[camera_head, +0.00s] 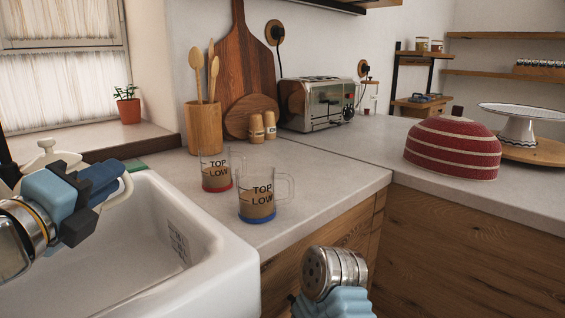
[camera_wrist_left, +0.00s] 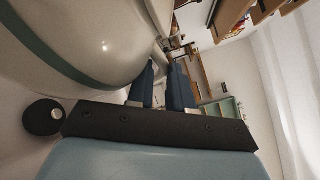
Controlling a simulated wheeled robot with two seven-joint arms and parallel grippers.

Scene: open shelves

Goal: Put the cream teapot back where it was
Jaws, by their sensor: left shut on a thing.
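The cream teapot (camera_head: 62,158) is at the left of the head view, at the sink's far left. My left gripper (camera_head: 110,176) covers much of it. Its knobbed lid shows above the gripper, and a cream loop, seemingly its handle, shows by the fingertips. In the left wrist view the teapot (camera_wrist_left: 95,35) is large at upper left, with a green band. The left gripper's dark blue fingers (camera_wrist_left: 172,88) are close together at its side, shut on the handle; the exact contact is hard to see. Of my right arm only a link shows at bottom; its fingers are out of frame.
The white sink (camera_head: 215,262) lies below the left gripper. Two glass measuring cups (camera_head: 216,172) (camera_head: 257,204) stand on the counter by its edge. A utensil pot (camera_head: 204,127), toaster (camera_head: 318,104), red striped dome (camera_head: 452,148) and cake stand (camera_head: 518,122) are farther back.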

